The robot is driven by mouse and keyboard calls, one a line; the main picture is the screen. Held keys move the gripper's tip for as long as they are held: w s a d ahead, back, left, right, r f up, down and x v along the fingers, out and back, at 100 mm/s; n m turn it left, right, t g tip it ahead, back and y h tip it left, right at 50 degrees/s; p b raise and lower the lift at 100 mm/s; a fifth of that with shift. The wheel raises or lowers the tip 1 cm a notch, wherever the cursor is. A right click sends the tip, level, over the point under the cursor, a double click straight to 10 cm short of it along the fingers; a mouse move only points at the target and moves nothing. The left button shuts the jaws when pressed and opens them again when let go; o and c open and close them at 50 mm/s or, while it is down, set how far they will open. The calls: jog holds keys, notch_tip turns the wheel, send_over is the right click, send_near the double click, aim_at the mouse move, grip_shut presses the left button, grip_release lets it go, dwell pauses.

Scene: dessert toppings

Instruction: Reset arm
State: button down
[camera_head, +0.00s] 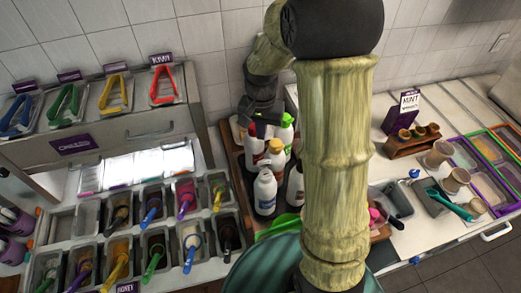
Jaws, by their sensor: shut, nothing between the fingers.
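My arm rises from the bottom of the head view, bends near the top, and reaches back to the left. My gripper (258,117) is small and dark at its end, pointing down above a group of bottles by the back wall. It is shut and holds nothing. Its fingertips are hard to make out against the bottles. My upper arm hides part of the counter and wall behind it.
White bottles (265,192) stand in a brown tray below my gripper. Left is a topping station with dark bins (152,200) and coloured tongs (163,85). Right, a wooden cup holder (412,143) and framed trays (480,185) sit on the counter. A green round thing (265,268) is in front.

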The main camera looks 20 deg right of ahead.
dwell(0.4)
jog(key=s+f+n+t+b, duration=0.2)
jog(key=s+f+n+b, duration=0.4)
jog(key=s, duration=0.6)
notch_tip(320, 180, down, 2)
jog(key=b, duration=0.3)
jog(key=shift+s+f+t+b, duration=0.15)
jog(key=shift+t+b, duration=0.15)
jog(key=shift+b, duration=0.05)
